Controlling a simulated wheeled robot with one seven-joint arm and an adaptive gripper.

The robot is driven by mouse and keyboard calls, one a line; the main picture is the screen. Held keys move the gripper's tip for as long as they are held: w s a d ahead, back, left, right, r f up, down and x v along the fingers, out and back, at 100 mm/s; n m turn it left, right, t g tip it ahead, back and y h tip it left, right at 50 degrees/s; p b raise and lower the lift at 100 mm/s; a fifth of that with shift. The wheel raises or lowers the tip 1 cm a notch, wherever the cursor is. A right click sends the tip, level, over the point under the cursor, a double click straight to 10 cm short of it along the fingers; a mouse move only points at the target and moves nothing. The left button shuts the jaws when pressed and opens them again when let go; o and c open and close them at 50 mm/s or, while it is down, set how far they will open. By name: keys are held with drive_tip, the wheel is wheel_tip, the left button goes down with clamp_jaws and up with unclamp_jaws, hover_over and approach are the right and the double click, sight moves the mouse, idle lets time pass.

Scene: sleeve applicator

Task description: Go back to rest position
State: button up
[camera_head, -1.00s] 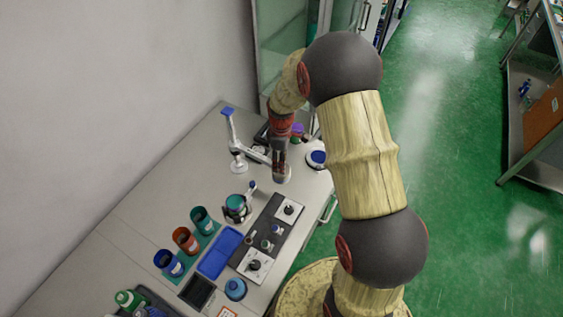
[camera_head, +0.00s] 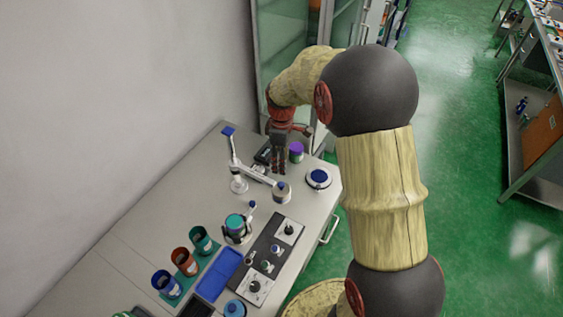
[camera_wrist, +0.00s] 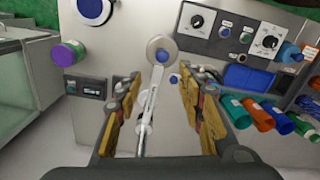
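My gripper (camera_head: 278,160) hangs over the far end of the bench, above the white jointed stand with the blue top (camera_head: 236,160). In the wrist view my gripper (camera_wrist: 165,85) has its two fingers wide apart with nothing between them. The stand's arm (camera_wrist: 150,100) shows below and between the fingers, ending in a round grey-white head with a blue knob (camera_wrist: 160,52). I cannot tell any contact between the fingers and the stand.
A purple-lidded jar (camera_head: 296,151) and a round blue-topped device (camera_head: 318,179) stand near my gripper. A control panel (camera_head: 270,246), a blue tray (camera_head: 217,275) and several coloured cups (camera_head: 185,261) lie nearer. A glass cabinet (camera_head: 285,50) stands behind. Green floor (camera_head: 455,130) is open at right.

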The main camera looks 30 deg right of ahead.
idle(0.3)
drive_tip(key=s+a+r+m+t+b, duration=0.2)
drive_tip(key=s+a+r+m+b, duration=0.1)
drive_tip(key=s, duration=0.5)
drive_tip(key=s+a+r+m+t+b, duration=0.1)
drive_tip(key=s+a+r+m+b, duration=0.2)
drive_tip(key=s, duration=0.6)
drive_tip(key=s+a+r+m+t+b, duration=0.2)
drive_tip(key=s+a+r+m+b, duration=0.1)
drive_tip(key=s, duration=0.5)
drive_tip(key=shift+s+a+r+m+t+b, duration=0.35)
drive_tip(key=shift+a+r+b, duration=0.15)
drive_tip(key=shift+b, duration=0.3)
drive_tip(key=shift+r, duration=0.1)
idle(0.4)
